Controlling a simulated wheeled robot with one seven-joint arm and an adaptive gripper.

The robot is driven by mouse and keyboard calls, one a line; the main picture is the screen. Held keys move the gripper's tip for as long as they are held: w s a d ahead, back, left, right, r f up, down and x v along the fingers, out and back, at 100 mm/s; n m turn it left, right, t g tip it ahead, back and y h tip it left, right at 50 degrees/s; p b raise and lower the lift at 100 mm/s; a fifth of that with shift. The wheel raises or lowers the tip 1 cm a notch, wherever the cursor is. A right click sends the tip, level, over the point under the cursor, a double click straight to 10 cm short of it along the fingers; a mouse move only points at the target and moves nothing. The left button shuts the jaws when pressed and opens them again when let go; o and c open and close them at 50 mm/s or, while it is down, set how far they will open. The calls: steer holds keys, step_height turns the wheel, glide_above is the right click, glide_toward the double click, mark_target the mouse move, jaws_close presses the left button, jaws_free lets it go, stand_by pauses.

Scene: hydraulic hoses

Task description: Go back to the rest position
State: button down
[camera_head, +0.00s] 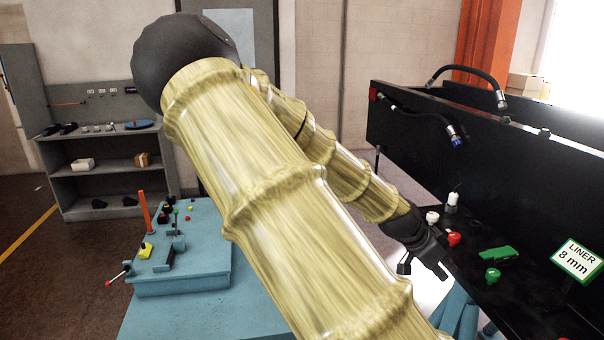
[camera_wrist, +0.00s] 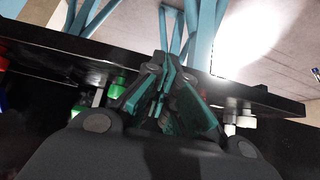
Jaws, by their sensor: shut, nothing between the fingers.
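My gripper (camera_head: 423,267) is at the right of the head view, at the end of my yellow-sleeved arm, beside the near left edge of the black bench (camera_head: 540,300). In the wrist view my gripper (camera_wrist: 163,84) points over the bench edge, with its fingers together and nothing held between them. My arm crosses the middle of the head view and hides part of the blue table and the wall behind it.
Red and white caps (camera_head: 453,238), a green block (camera_head: 498,253) and a "LINER 8 mm" sign (camera_head: 577,260) stand on the bench near my gripper. Black hoses (camera_head: 470,72) hang on the tall black panel (camera_head: 480,150). A blue table (camera_head: 190,315) with fixtures is at left, grey shelves (camera_head: 100,168) behind.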

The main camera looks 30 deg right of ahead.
steer(key=s+a+f+n+t+y, duration=0.1)
steer(key=a+f+n, duration=0.65)
steer(key=f, duration=0.65)
steer(key=s+a+f+n+t+y, duration=0.1)
steer(key=a+f+n, duration=0.5)
steer(key=a+f, duration=0.5)
steer(key=s+a+f+n+y, duration=0.3)
steer(key=a+f, duration=0.4)
steer(key=a, duration=0.4)
steer(key=s+a+f+n+t+y, duration=0.1)
steer(key=s+a+f+n+y, duration=0.2)
steer(key=a+f, duration=0.4)
steer(key=s+a+n, duration=0.1)
steer(key=a+n, duration=0.1)
steer(key=a, duration=0.2)
steer(key=shift+a+f, duration=0.2)
steer(key=shift+f, duration=0.1)
steer(key=shift+n, duration=0.25)
